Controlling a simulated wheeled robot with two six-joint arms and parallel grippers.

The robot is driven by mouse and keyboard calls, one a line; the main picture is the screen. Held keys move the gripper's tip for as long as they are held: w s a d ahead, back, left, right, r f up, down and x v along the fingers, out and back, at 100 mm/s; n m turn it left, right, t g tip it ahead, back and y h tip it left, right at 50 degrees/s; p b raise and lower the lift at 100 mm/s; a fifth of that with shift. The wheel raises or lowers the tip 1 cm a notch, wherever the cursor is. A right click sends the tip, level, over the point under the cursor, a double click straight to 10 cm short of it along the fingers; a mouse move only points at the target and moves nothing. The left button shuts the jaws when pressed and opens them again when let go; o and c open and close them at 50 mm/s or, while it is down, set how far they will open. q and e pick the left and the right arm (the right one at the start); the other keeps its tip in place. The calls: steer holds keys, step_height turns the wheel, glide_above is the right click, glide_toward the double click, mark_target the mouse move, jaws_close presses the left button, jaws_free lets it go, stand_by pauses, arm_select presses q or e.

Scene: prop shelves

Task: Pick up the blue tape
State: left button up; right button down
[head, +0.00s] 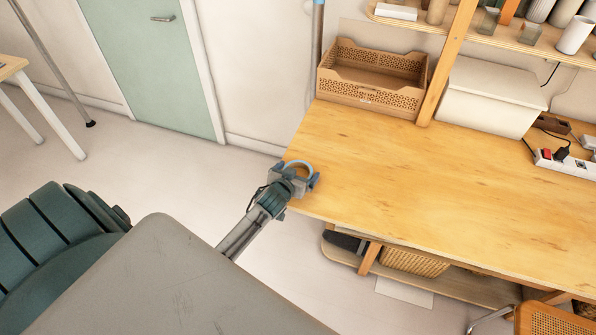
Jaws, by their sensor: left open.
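The blue tape (301,163) is a pale blue ring at the left front corner of the wooden table. My left gripper (297,174) reaches the same corner from the lower left. Its jaws are open, with a finger on either side of the tape. The near part of the ring is hidden by the gripper. I cannot tell whether the fingers touch it. My right gripper is not in view.
The wooden table (430,185) is mostly bare. A brown perforated crate (367,92), a white box (485,100) and a power strip (565,163) stand along its back. A low shelf (450,288) and a woven chair (550,320) are below.

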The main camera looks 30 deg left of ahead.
arm_select(q)
steer(key=shift+w+f, duration=0.2)
steer(key=shift+w, duration=0.1)
steer(key=c, duration=0.8)
steer(key=shift+r, duration=0.1)
